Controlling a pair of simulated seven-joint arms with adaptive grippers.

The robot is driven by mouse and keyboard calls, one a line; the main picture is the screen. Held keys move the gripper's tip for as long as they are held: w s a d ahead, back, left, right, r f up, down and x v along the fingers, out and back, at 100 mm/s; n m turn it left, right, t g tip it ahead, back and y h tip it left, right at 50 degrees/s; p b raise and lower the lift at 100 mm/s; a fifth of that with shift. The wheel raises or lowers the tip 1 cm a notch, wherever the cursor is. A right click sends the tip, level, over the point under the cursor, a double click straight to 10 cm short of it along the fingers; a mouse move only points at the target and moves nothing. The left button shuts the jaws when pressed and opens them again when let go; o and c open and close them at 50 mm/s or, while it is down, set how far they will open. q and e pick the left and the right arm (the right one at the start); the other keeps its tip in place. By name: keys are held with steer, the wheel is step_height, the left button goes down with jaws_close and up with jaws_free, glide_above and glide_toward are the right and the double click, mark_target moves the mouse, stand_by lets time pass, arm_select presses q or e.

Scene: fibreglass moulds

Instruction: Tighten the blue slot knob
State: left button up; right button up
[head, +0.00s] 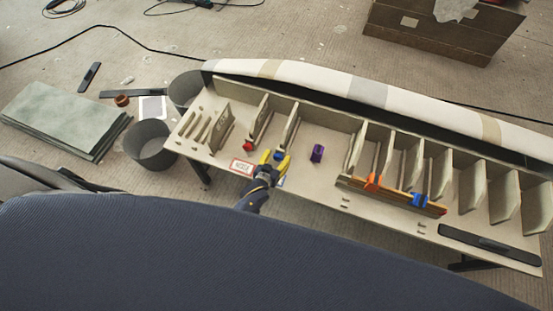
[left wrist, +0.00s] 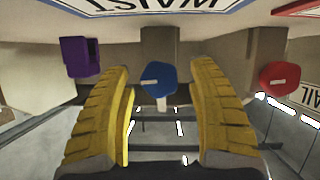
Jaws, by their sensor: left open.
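The blue slot knob (left wrist: 158,81) is in the left wrist view, a rounded blue knob with a pale slot mark, on the front of an upright plate. It also shows small in the head view (head: 279,156), between the yellow fingers. My left gripper (head: 276,157) has yellow fingers and is open. In the left wrist view its fingers (left wrist: 161,85) stand on either side of the blue knob, with a visible gap on both sides. Whether the fingertips reach level with the knob is hard to tell. My right gripper is in neither view.
A red knob (head: 247,146) sits on a plate to the left. A purple block (head: 317,153) stands to the right. A red-framed label (head: 242,167) lies beside the gripper. Orange (head: 373,182) and blue (head: 419,200) clamps sit further right on the bench (head: 320,193).

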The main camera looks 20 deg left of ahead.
arm_select(q)
steer(key=shift+s, duration=0.15)
steer(key=v, duration=1.1)
steer(key=shift+s+r, duration=0.2)
steer(key=shift+s, duration=0.1)
